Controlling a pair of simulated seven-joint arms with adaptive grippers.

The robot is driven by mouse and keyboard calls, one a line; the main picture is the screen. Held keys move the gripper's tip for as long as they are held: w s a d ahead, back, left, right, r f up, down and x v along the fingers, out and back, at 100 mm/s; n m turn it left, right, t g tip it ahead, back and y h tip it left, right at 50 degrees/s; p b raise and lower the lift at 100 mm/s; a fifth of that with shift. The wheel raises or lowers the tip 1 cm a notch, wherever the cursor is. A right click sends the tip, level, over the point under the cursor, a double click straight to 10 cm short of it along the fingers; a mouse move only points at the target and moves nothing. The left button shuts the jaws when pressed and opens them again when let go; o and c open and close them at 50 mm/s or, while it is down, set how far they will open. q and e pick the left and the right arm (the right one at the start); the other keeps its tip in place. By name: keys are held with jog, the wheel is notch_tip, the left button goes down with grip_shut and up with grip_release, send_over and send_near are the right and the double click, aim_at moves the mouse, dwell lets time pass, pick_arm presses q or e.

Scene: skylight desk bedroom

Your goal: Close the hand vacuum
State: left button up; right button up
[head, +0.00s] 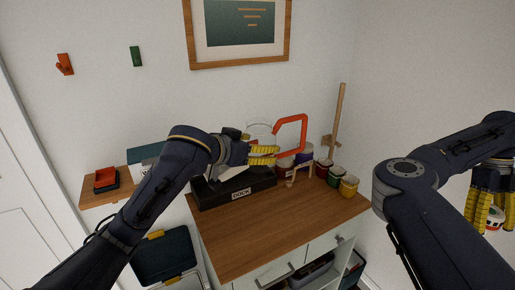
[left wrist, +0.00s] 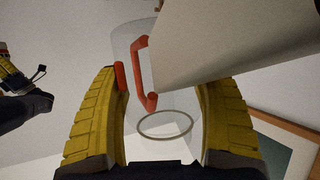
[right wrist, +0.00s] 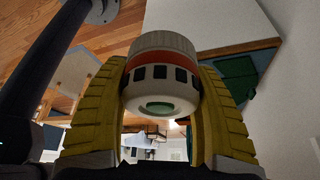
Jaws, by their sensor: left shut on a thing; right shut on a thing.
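The hand vacuum stands partly hidden behind my left gripper; its red loop handle (head: 303,133) and clear bin (head: 260,130) show above the fingers. My left gripper (head: 263,155) is shut on the clear bin, which also shows between the fingers in the left wrist view (left wrist: 165,105), with the red handle (left wrist: 140,75) seen through or behind it. The black dock (head: 215,195) lies below on the cabinet top. My right gripper (head: 490,215) is shut on a white cylindrical part (right wrist: 160,75) with an orange band, dark windows and a green centre, held up at the far right.
The wooden cabinet top (head: 245,235) has free room in front of the dock. Several coloured cups (head: 348,186) stand at its right, near an upright wooden post (head: 338,120). A small shelf (head: 95,199) is at left.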

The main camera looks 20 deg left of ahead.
pick_arm(q)
jog(key=c, duration=0.6)
notch_tip(320, 180, down, 11)
dwell(0.6)
dwell(0.3)
